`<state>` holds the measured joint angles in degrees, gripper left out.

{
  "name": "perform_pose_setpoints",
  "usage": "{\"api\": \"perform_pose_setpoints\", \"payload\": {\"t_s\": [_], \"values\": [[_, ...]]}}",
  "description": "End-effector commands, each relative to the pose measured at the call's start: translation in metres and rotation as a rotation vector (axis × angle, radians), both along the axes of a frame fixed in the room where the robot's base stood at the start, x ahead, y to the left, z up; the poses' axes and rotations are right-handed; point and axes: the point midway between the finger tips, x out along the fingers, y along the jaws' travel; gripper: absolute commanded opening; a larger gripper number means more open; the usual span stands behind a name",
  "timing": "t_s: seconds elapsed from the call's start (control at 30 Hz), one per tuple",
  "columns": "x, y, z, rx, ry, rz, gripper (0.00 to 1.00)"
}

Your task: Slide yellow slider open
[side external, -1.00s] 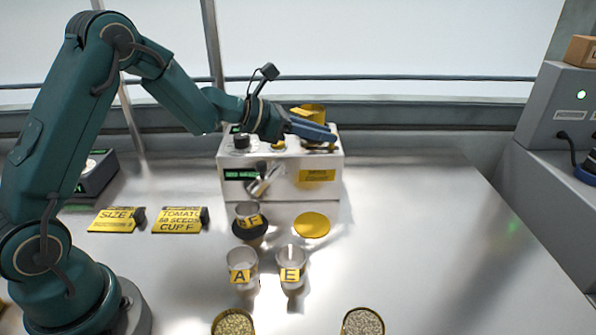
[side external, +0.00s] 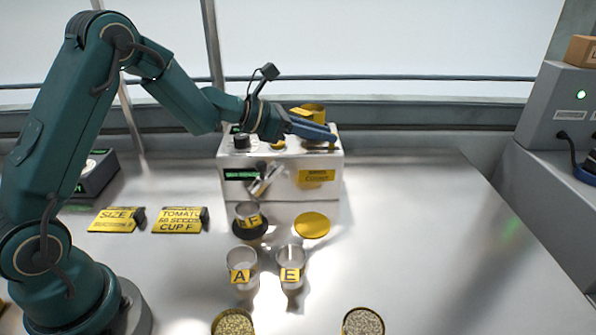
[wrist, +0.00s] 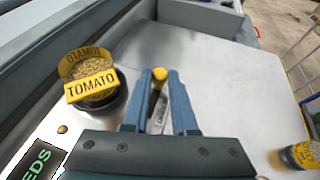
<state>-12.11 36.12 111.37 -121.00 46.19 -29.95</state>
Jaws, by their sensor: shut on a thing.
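My gripper (side external: 326,135) reaches over the right end of the top of the white seed counter (side external: 290,182). In the wrist view, the two blue fingers of my gripper (wrist: 160,76) are closed around the yellow slider (wrist: 158,76), whose rounded top shows between the tips. A metal strip shows between the fingers below it. In the side view the fingers hide the slider, so how far it stands open cannot be told. The yellow TOMATO seed hopper (wrist: 91,87), full of seeds, stands left of the fingers; it also shows behind them in the side view (side external: 314,108).
A metal chute (side external: 264,184) juts from the counter's front. Cup F (side external: 247,212) stands on a dark round base below it, with cups A (side external: 242,260) and E (side external: 290,257) nearer. A yellow disc (side external: 312,225) lies beside them. The table's right side is clear.

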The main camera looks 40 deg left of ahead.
Motion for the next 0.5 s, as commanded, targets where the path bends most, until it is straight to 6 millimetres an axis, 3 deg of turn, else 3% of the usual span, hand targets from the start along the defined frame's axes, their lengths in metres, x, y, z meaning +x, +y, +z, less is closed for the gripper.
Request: {"api": "perform_pose_setpoints", "payload": {"t_s": [0.23, 0.5], "values": [[-0.001, -0.001, 0.001, -0.001, -0.003, -0.004, 0.0], [-0.023, 0.024, 0.001, 0.0, -0.004, 0.0, 0.0]]}}
